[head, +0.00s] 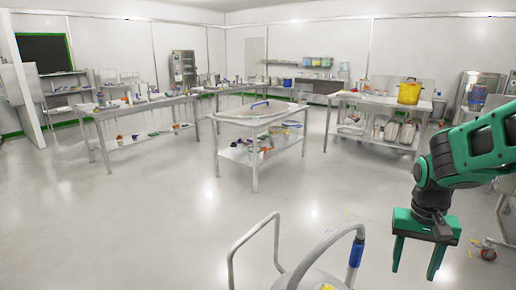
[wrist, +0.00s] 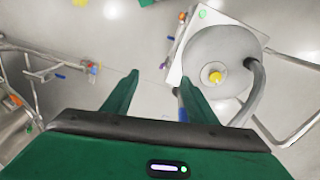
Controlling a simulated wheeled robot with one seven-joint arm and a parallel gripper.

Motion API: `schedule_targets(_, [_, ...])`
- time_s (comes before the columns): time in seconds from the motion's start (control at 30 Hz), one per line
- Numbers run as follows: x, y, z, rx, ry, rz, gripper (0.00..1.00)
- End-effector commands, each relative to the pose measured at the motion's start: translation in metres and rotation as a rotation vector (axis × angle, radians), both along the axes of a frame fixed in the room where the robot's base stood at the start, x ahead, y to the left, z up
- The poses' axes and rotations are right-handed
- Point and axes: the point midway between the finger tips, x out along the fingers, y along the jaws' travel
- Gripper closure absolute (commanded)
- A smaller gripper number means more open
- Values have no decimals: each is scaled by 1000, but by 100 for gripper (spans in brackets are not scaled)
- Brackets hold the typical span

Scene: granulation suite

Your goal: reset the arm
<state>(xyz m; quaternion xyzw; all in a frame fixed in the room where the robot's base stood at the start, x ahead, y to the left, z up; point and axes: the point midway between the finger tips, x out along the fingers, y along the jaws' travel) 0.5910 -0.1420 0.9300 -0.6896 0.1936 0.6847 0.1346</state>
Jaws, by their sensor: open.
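My gripper (head: 418,258) hangs at the right of the head view, green with two fingers pointing down and spread apart. Nothing is between the fingers. In the wrist view the two green fingers (wrist: 158,97) also stand apart with bare floor between them. My green and black arm reaches in from the right edge of the head view.
Metal-framed equipment with a round grey top and yellow knob (wrist: 216,77) stands close beside the right finger in the wrist view. A central steel table (head: 258,118) and a right table with a yellow pot (head: 409,92) stand farther back. Open floor (head: 130,220) lies left.

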Motion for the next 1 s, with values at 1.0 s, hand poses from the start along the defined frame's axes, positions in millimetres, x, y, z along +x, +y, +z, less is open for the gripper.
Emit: schedule_targets(1.0, [-174,-31,44,93,-10,-88,47])
